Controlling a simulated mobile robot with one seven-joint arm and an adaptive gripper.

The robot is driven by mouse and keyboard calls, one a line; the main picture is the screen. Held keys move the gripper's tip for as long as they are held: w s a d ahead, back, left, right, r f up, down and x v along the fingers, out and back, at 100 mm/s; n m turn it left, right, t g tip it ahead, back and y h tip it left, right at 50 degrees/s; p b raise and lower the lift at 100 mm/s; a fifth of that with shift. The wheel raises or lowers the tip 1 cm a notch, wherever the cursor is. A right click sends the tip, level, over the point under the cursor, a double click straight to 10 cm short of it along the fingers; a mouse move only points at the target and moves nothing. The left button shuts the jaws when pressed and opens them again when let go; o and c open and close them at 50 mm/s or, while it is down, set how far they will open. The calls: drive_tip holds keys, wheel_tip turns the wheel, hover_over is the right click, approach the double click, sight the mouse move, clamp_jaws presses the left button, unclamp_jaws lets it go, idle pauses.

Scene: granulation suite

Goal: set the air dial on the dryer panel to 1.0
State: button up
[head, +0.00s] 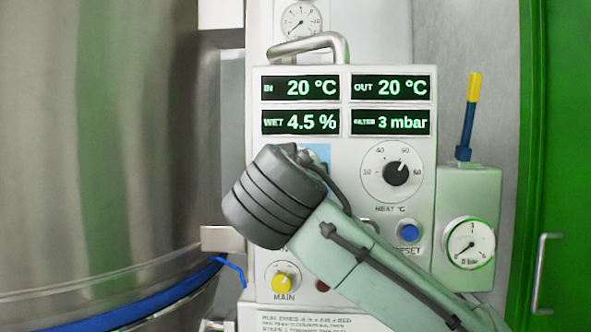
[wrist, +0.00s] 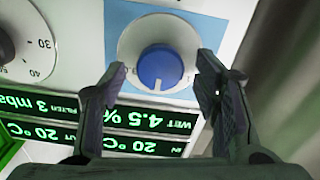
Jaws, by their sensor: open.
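The air dial (wrist: 158,67) is a blue knob on a white round plate, set on a light blue patch of the dryer panel (head: 345,160). In the wrist view, which shows the panel upside down, the knob's white mark points to the bottom of the picture. My gripper (wrist: 163,69) is open, with one finger on each side of the knob and visible gaps between. In the head view my arm hides the dial; only part of the blue patch (head: 320,153) shows.
A black heat dial (head: 396,173), a blue reset button (head: 409,232) and a yellow main knob (head: 282,283) are on the same panel. Green displays (head: 391,88) sit above. A steel vessel (head: 120,140) stands left; a pressure gauge (head: 468,243) is at right.

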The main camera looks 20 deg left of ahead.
drive_tip(key=shift+c, duration=0.2)
drive_tip(key=c, duration=1.1)
drive_tip(key=shift+n, duration=0.3)
drive_tip(key=n, duration=1.1)
drive_tip(key=shift+a+f, duration=0.1)
drive_tip(key=shift+n, duration=0.3)
drive_tip(key=o, duration=1.1)
